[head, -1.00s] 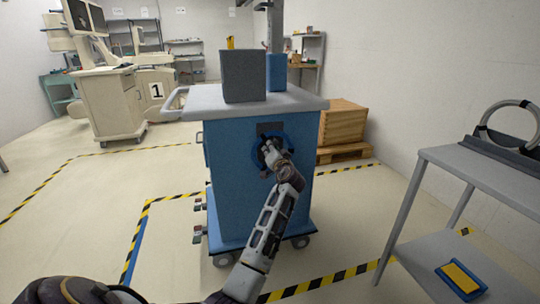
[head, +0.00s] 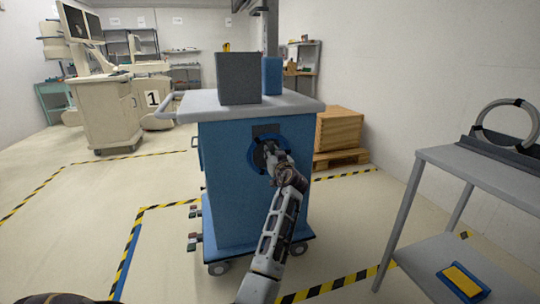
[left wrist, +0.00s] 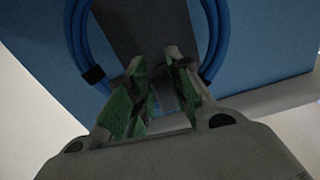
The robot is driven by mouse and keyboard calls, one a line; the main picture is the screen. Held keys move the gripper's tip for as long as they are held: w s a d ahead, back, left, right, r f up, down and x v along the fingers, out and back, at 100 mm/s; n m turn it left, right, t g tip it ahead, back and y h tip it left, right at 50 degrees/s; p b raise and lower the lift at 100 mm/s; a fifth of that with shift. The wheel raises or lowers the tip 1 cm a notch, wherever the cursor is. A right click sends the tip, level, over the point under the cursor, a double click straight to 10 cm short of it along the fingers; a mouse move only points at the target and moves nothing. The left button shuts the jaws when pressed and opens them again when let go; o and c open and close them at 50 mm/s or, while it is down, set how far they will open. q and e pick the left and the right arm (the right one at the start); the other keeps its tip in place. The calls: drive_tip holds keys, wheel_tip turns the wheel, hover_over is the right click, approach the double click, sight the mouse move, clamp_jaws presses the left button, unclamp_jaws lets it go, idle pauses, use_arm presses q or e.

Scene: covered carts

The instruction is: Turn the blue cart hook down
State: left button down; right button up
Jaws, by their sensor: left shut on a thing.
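The blue cart (head: 222,195) stands in the middle of the head view with a grey top. A dark plate (head: 266,130) is on its near face, with a coiled blue hose (head: 253,155) hanging below it. My left gripper (head: 268,157) reaches this spot and covers most of the hook. In the left wrist view, my left gripper (left wrist: 156,58) is shut on a dark grey piece (left wrist: 166,98), apparently the hook, inside the hose loop (left wrist: 222,40). The hook's exact angle is hidden by the fingers. My right gripper is not in view.
A grey box (head: 239,78) and a blue container (head: 272,75) stand on the cart. A grey side table (head: 480,172) is at the right. A wooden crate (head: 338,130) is behind the cart. Striped tape (head: 335,287) marks the floor.

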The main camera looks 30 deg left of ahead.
use_arm(q)
drive_tip(key=shift+w+d+f+n, duration=0.15)
drive_tip(key=shift+f+n, duration=0.05)
drive_tip(key=shift+n, duration=0.3)
drive_tip(key=c, duration=1.3)
unclamp_jaws()
drive_tip(key=shift+r, duration=0.15)
drive_tip(key=shift+r, duration=0.15)
drive_tip(key=shift+r, duration=4.8)
drive_tip(key=shift+r, duration=0.1)
